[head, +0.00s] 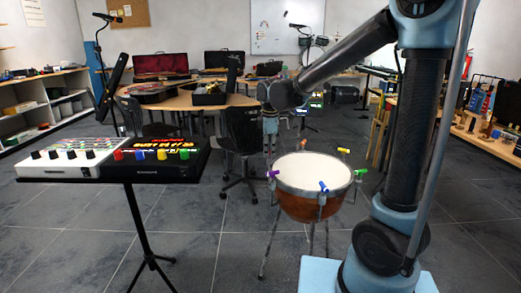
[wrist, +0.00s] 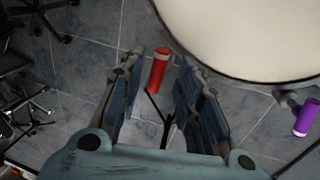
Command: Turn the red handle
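The red handle (wrist: 158,70) is a short red cylinder with a paler band at its end, beside the rim of the drum (wrist: 235,28). In the wrist view it shows between the fingertips of my gripper (wrist: 161,66). The fingers are spread, with a gap on both sides of the handle. The kettledrum also shows in the head view, with a pale skin (head: 315,170) and a copper bowl. There my gripper (head: 270,145) points down by the drum's far left rim, and I cannot make out the red handle.
Other handles ring the drum: purple (head: 272,174), blue (head: 323,186), yellow (head: 343,150) and green (head: 361,171). A stand with a white mixer (head: 66,170) and a black one (head: 160,171) is at the left. An office chair (head: 243,140) stands behind my gripper.

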